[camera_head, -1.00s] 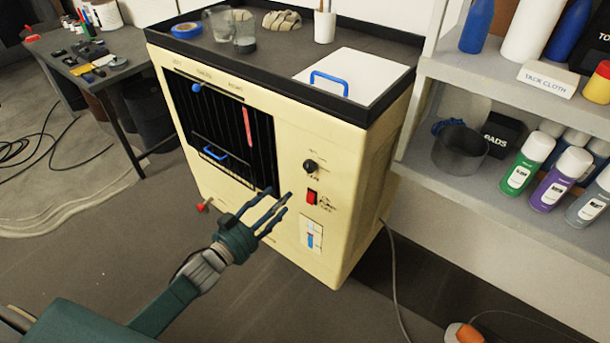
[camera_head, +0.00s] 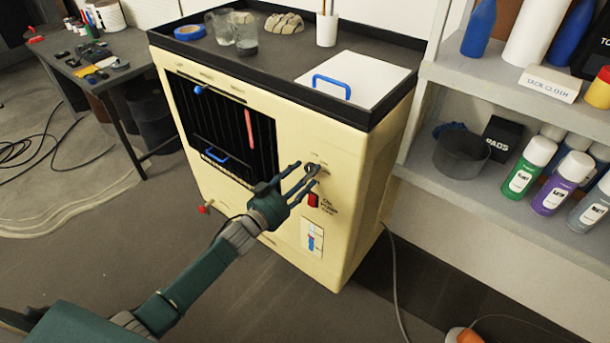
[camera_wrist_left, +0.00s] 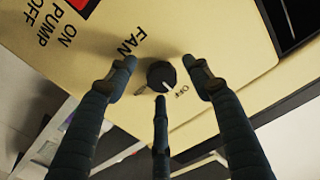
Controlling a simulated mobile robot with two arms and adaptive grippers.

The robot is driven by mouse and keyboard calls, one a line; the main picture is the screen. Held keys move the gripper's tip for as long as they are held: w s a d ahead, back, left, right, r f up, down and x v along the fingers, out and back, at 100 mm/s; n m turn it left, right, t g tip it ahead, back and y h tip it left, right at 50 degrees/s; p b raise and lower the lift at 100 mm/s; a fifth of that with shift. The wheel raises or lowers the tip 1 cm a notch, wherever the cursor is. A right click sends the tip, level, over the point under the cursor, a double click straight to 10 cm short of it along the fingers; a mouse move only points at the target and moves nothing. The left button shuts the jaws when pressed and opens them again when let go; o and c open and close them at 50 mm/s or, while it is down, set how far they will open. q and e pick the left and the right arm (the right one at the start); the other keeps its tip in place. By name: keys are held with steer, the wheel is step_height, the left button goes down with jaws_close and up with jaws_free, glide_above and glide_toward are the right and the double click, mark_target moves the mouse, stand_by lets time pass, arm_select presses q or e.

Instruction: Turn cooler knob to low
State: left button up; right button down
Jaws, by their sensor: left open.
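The cooler (camera_head: 360,170) is a cream box with a black grille on its front. Its black round knob (camera_wrist_left: 161,75) shows in the left wrist view, with the words FAN and OFF printed beside it. In the head view the knob is mostly covered by my left gripper's fingers. My left gripper (camera_head: 303,175) is open at the knob, its fingers spread around it; in the left wrist view the fingertips (camera_wrist_left: 163,80) are on both sides of and below the knob. I cannot tell whether they touch it. My right gripper is not in view.
A red switch (camera_head: 313,200) sits just below the knob, beside the ON PUMP OFF label. A white lid with a blue handle (camera_head: 331,82) lies on the cooler's top. A grey shelf (camera_head: 480,185) with spray cans stands at the right.

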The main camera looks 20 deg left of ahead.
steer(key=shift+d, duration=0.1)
arm_select(q)
steer(key=c, duration=1.1)
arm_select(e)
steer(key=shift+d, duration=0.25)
